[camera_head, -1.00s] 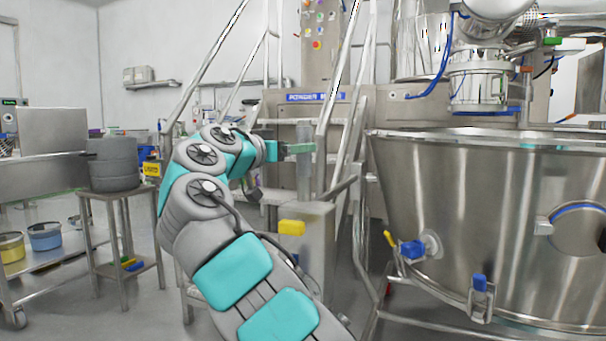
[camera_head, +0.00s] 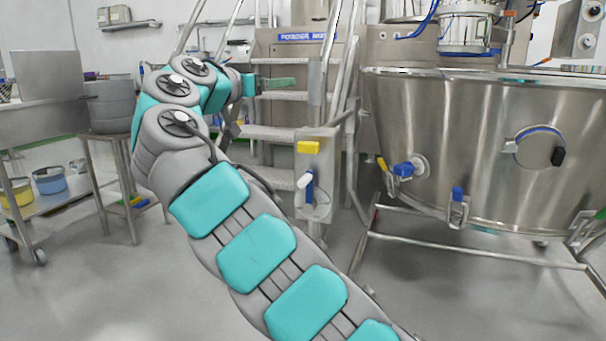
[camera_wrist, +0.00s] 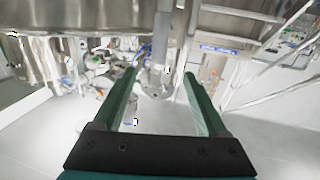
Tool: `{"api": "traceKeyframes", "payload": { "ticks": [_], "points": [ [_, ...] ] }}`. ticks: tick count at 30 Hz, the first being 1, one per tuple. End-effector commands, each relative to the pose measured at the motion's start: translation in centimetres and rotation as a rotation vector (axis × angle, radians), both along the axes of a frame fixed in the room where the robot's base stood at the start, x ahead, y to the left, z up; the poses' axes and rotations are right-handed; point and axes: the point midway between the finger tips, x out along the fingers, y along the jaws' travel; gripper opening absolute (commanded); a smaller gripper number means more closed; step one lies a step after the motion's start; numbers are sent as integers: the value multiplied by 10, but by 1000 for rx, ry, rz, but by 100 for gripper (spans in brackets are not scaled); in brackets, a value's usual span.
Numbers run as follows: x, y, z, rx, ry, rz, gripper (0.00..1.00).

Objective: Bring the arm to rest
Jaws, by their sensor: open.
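My arm, grey with teal pads, reaches up from the bottom of the head view and bends over at the left. My gripper (camera_head: 277,83) is at its end, in front of the metal stairs (camera_head: 283,133), seen side-on. In the wrist view my gripper (camera_wrist: 162,88) shows two green fingers spread wide apart, with nothing between them. The wrist picture looks turned over, with the vessel and stairs along its top. My gripper appears clear of everything around it.
A large steel vessel (camera_head: 470,150) fills the right side. A post with a box (camera_head: 316,165) bearing a yellow part stands by the stairs. Open floor lies in front.

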Motion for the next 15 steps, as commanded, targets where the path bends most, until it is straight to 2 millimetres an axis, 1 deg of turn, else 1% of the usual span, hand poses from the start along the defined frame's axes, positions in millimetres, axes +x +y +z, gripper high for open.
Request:
{"api": "traceKeyframes", "payload": {
  "ticks": [1, 4, 11, 15],
  "points": [
    [1, -6, 2, -6, 11, -12, 75],
    [2, -15, 3, -22, 31, -29, 75],
    [4, -42, 0, -67, 109, -80, 75],
    [2, -69, -1, -96, 177, -123, 75]
  ]
}}
